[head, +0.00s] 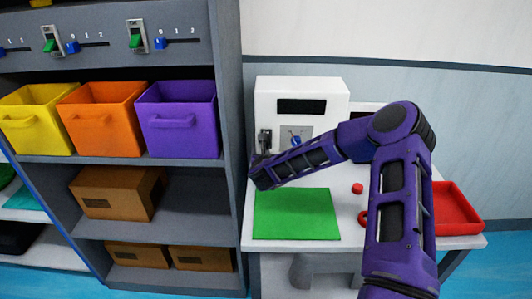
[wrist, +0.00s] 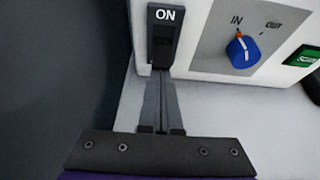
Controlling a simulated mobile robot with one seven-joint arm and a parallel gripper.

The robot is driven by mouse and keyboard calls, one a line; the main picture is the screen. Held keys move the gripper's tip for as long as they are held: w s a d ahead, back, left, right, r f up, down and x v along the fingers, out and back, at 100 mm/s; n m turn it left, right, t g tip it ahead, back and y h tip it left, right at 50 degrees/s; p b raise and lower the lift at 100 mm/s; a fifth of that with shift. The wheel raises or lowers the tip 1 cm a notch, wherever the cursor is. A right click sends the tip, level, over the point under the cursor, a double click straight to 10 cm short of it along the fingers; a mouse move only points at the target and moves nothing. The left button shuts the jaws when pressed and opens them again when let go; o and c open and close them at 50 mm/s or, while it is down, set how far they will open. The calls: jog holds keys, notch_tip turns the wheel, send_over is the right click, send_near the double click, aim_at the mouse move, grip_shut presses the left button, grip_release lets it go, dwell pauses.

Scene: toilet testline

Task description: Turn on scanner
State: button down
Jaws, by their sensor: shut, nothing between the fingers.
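The scanner (head: 300,92) is a white box with a black display, standing at the back left of the white table. A dark switch (wrist: 164,35) labelled ON is on its front, at the left side. My gripper (wrist: 162,78) is shut and empty. Its fingertips are just below the switch in the wrist view; whether they touch it I cannot tell. In the head view my gripper (head: 262,158) is in front of the scanner's lower left, where the switch (head: 265,138) shows partly.
A blue knob (wrist: 241,50) with IN and OUT labels and a green button (wrist: 304,57) are right of the switch. A green mat (head: 297,214) and a red tray (head: 457,208) lie on the table. A grey shelf (head: 228,120) with coloured bins stands close on the left.

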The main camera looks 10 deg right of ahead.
aim_at(266, 146)
jog(key=shift+r+p, duration=0.35)
jog(key=shift+r, duration=0.15)
jog(key=shift+r+g+p, duration=0.3)
jog(key=shift+r+p, duration=0.15)
jog(key=shift+r, duration=0.3)
jog(key=shift+s+f, duration=0.1)
jog(key=shift+f, duration=0.25)
jog(key=shift+r, duration=0.15)
jog(key=shift+r, duration=0.65)
